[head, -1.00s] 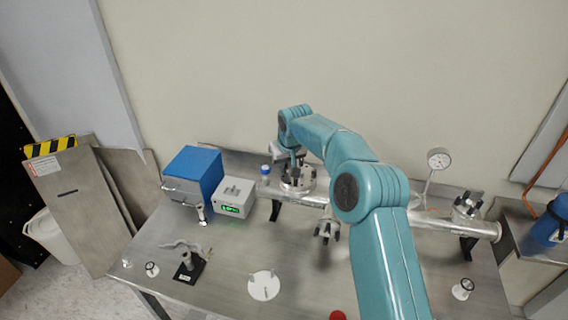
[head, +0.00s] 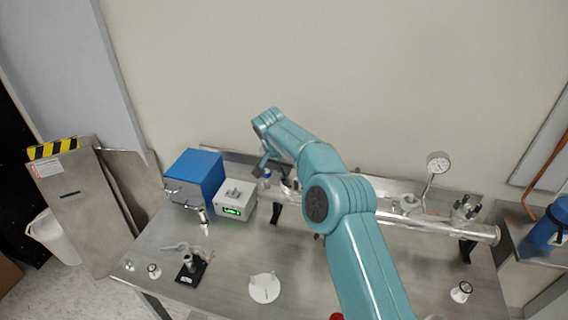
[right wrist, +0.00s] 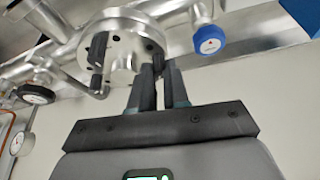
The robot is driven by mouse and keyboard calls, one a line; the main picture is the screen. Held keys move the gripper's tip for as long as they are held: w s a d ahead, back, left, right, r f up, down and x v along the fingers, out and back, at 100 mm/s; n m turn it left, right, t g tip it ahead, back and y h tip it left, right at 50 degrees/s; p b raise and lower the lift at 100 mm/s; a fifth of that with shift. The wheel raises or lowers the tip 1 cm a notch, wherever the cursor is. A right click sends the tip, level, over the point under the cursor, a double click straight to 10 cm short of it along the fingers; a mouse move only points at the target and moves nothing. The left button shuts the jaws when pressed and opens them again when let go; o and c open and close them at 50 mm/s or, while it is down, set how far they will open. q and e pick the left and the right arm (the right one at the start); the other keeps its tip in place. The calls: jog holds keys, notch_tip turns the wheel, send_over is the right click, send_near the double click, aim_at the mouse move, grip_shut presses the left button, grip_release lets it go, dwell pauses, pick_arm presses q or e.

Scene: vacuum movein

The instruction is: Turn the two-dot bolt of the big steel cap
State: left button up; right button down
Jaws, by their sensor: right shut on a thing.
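The big steel cap (right wrist: 122,62) is a round flange with dark bolts around its rim, seen from below in the right wrist view. In the head view the cap (head: 289,185) is mostly hidden behind my right arm. My right gripper (right wrist: 158,82) is shut on a dark bolt (right wrist: 158,64) at the cap's rim. Its dot marks cannot be made out. Another dark bolt (right wrist: 98,48) stands at the rim's left. In the head view my right gripper (head: 262,163) is small and partly hidden. My left gripper is not in view.
A blue-capped valve (right wrist: 208,40) sits close right of the gripper. A blue box (head: 193,175) and a grey box with a green display (head: 235,200) stand left of the cap. The steel pipe (head: 430,229) runs right, with a gauge (head: 438,162) above. A white disc (head: 264,288) lies in front.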

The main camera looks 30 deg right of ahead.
jog(key=shift+w+r+m+g+p, duration=0.1)
jog(key=shift+m+g+p, duration=0.5)
jog(key=shift+m+p, duration=0.9)
jog(key=c, duration=1.4)
grip_release()
